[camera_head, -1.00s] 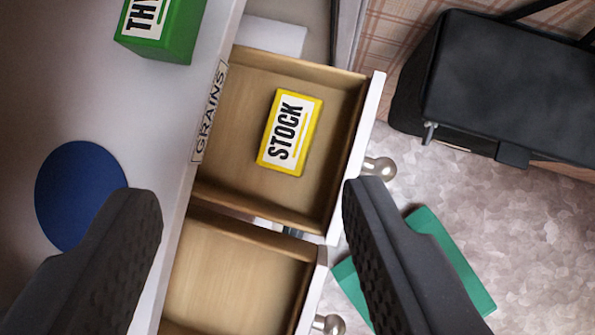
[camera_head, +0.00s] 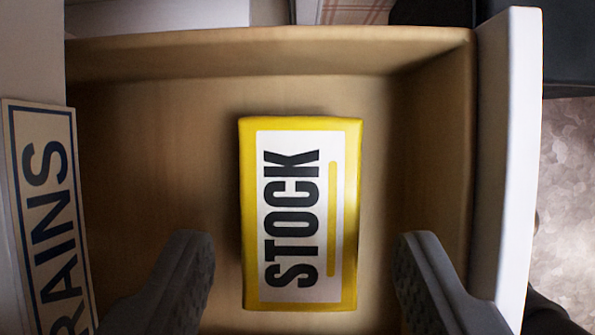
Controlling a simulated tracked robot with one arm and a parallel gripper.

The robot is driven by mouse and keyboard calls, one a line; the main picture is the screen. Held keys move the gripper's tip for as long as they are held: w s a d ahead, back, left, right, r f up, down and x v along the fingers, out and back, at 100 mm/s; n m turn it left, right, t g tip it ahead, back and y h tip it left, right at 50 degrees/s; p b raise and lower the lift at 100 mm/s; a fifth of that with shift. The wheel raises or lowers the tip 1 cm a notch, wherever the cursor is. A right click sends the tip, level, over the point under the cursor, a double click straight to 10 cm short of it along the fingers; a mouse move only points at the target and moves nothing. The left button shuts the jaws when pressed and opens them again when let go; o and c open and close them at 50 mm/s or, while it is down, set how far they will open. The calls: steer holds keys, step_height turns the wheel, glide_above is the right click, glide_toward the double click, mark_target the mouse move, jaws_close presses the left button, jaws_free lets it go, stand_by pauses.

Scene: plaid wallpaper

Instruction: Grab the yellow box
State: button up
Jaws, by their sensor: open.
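The yellow box (camera_head: 250,215) has a white label reading STOCK. It lies flat on the bottom of an open wooden drawer (camera_head: 150,130). My gripper (camera_head: 305,255) is open, with one dark finger to the left of the box and the other to its right. There is a gap between each finger and the box, and neither touches it. The fingers are over the lower half of the box in the picture; how far above the drawer floor they are is hard to tell.
A sign ending in RAINS (camera_head: 50,210) is at the left. A dark object (camera_head: 565,40) and stone-patterned floor (camera_head: 570,160) show beyond the front panel.

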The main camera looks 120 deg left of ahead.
mark_target(301, 227)
steer(key=x, duration=0.3)
steer(key=shift+a, duration=0.1)
steer(key=c, duration=0.8)
steer(key=shift+o, duration=0.2)
steer(key=shift+s+r, duration=0.1)
steer(key=shift+r, duration=0.05)
